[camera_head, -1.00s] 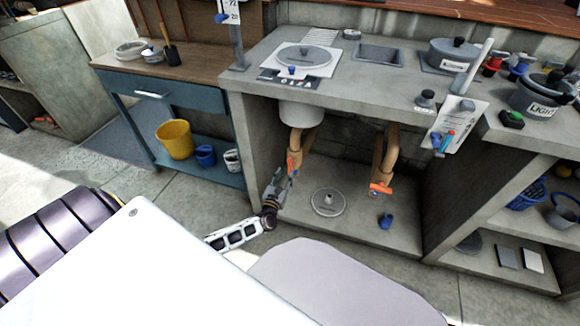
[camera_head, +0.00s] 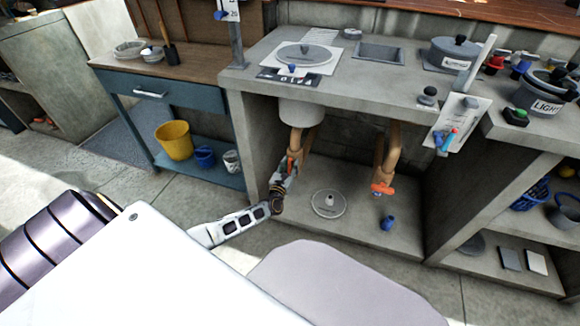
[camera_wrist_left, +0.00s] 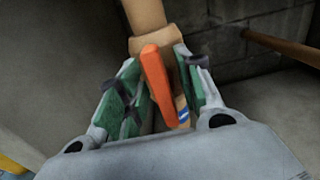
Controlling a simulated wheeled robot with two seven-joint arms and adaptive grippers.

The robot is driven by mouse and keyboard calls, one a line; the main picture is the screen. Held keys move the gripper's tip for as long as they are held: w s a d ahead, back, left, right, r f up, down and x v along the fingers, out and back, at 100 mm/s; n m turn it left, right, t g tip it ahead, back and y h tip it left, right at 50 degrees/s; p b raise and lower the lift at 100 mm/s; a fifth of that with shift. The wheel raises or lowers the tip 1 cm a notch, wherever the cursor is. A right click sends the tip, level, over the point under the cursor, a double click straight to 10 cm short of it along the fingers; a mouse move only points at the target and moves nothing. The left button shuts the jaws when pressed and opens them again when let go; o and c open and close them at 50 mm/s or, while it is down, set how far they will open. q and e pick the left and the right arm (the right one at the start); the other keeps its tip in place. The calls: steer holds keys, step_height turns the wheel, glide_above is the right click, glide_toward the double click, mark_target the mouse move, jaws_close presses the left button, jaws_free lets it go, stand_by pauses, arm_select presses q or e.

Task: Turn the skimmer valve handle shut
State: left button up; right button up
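An orange valve handle (camera_head: 291,164) sits on the tan left pipe (camera_head: 297,140), under the round basin. A second orange handle (camera_head: 383,188) is on the right pipe (camera_head: 389,150). I cannot read which one is labelled skimmer. My left gripper (camera_head: 287,169) is at the left handle. In the left wrist view, the left handle (camera_wrist_left: 157,75) stands lengthwise between the two green-padded fingers (camera_wrist_left: 155,95). The fingers are apart, with a gap on the handle's left side; the right finger is close to it, contact unclear. My right gripper is not in view.
A grey round lid (camera_head: 329,204) and a small blue object (camera_head: 387,223) lie on the cubby floor. The concrete side wall (camera_head: 243,140) stands left of my gripper, and the counter (camera_head: 350,80) is overhead. A yellow bucket (camera_head: 174,141) is on the left shelf.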

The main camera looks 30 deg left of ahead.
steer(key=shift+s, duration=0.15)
arm_select(q)
steer(key=c, duration=0.7)
jaws_close()
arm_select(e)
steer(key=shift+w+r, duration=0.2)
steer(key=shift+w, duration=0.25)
